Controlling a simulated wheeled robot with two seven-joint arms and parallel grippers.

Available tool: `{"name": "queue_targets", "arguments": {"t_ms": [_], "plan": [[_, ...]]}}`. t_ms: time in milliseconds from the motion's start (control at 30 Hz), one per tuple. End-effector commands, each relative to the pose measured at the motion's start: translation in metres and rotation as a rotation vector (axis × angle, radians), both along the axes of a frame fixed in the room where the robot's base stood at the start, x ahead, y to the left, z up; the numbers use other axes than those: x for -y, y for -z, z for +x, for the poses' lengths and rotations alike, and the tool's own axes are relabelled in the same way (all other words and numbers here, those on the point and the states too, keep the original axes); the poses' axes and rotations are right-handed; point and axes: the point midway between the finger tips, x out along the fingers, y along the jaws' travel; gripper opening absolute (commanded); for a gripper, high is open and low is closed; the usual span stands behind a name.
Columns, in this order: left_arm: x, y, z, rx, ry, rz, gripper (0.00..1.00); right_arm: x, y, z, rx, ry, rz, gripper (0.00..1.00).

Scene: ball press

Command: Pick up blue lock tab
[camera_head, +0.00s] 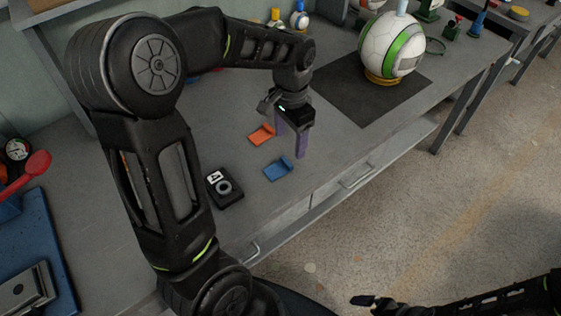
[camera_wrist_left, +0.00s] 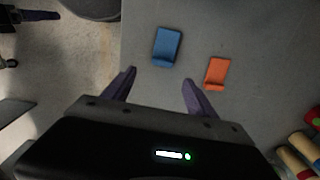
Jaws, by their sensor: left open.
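The blue lock tab (camera_head: 278,169) lies flat on the grey workbench near its front edge. It also shows in the left wrist view (camera_wrist_left: 167,45), beyond the fingertips and roughly between their lines. An orange tab (camera_head: 262,135) lies close to it; the left wrist view shows it to the right (camera_wrist_left: 217,73). My left gripper (camera_head: 290,145) points down over the bench, with purple fingers apart and nothing between them. In the head view it is above and to the right of the blue tab. My right arm shows at the lower right, with its fingertips not clear.
A white and green ball (camera_head: 391,45) sits on a yellow ring on a dark mat (camera_head: 347,97). A black device (camera_head: 224,188) lies left of the blue tab. A blue board (camera_head: 35,250) and red spoon (camera_head: 38,163) are at far left. Bench around the tabs is clear.

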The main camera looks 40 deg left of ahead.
Motion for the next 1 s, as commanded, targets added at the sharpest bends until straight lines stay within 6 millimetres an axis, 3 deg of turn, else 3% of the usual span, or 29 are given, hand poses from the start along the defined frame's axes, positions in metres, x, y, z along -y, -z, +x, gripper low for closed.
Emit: {"name": "queue_targets", "arguments": {"t_ms": [400,733,1000], "plan": [[0.000,0.026,0.000,-0.001,0.000,-0.001,0.66,0.000,-0.002,0.000,0.001,-0.001,0.000,1.00],[-0.001,0.030,-0.001,-0.001,0.000,-0.001,0.66,0.000,-0.003,0.000,0.001,-0.001,0.000,1.00],[-0.003,0.066,-0.004,-0.004,-0.001,-0.001,0.66,0.000,-0.010,0.000,0.000,-0.001,0.000,1.00]]}}
